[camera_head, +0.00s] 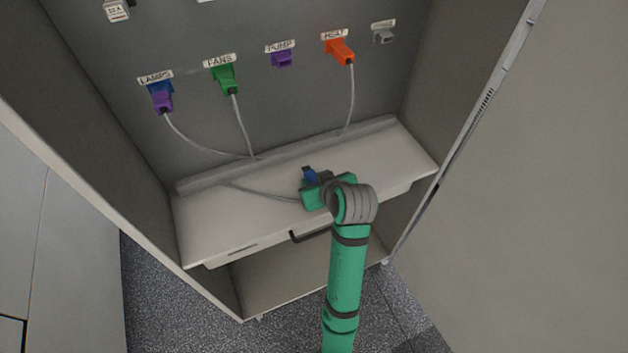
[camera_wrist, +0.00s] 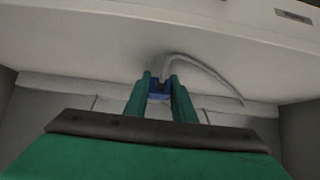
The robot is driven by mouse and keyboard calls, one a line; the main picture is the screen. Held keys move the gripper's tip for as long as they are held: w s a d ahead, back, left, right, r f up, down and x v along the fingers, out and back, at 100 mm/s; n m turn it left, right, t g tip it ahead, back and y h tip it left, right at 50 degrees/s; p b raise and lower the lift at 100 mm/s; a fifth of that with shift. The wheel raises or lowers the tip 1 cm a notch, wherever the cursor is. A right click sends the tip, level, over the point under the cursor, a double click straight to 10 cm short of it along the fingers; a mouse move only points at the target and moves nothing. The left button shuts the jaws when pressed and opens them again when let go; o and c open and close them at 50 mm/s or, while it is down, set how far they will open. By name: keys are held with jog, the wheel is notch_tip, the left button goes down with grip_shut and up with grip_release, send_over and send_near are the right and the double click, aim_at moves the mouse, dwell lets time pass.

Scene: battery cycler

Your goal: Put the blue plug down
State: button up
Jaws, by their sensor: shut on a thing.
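The blue plug (camera_head: 309,174) is in my gripper (camera_head: 312,182), over the pale shelf (camera_head: 215,222) inside the cabinet. In the wrist view the blue plug (camera_wrist: 159,88) sits between the two green fingers of my gripper (camera_wrist: 160,92), which are shut on it. A grey cable runs from the plug. Whether the plug touches the shelf I cannot tell. My green arm hides part of the shelf's front.
On the back panel, a purple plug (camera_head: 162,102) is in the blue LAMPS socket, a green plug (camera_head: 228,85) is at FANS and an orange plug (camera_head: 341,52) at HEAT. The purple PUMP socket (camera_head: 282,60) has no cable. The shelf's left part is mostly clear. Cabinet walls flank it.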

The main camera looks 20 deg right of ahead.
jog(key=shift+f, duration=0.25)
jog(key=o, duration=0.8)
jog(key=shift+r, duration=0.3)
jog(key=v, duration=1.2)
jog(key=shift+r, duration=0.3)
